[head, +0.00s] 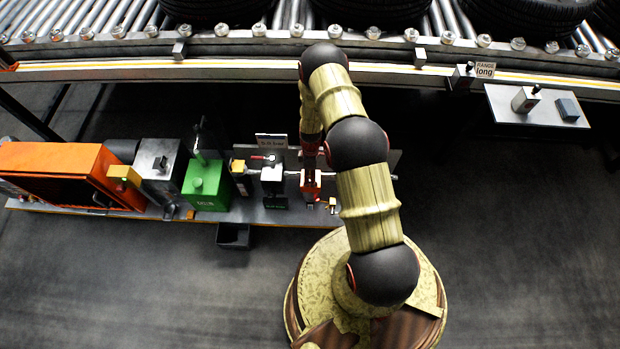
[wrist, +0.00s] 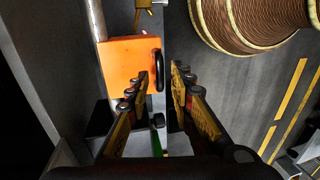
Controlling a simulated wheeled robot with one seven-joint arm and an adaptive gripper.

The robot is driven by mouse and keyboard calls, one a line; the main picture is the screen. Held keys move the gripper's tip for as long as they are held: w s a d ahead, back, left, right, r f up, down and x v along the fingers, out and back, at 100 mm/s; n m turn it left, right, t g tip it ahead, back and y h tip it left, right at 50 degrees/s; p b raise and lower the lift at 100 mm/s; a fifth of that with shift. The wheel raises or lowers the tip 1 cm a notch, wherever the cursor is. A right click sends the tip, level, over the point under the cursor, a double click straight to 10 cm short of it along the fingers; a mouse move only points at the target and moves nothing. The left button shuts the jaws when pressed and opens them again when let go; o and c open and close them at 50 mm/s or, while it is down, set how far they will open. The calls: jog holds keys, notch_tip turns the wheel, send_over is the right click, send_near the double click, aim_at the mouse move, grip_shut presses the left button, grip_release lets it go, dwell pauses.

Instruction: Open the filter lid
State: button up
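In the wrist view, an orange block (wrist: 122,65) with a black handle (wrist: 158,70) on its right edge lies ahead of my fingers. It looks like the filter, but I cannot tell where its lid seam is. My gripper (wrist: 161,72) is open, with one fingertip on each side of the handle's lower end. I cannot tell whether either finger touches it.
An orange cabinet (head: 60,168), a grey box (head: 160,168) and a green box (head: 206,186) stand left along the bench. A red-handled valve (head: 264,157) is closer. The conveyor (head: 240,40) with tyres runs behind. Floor at the right is clear.

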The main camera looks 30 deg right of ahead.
grip_shut()
dwell(0.7)
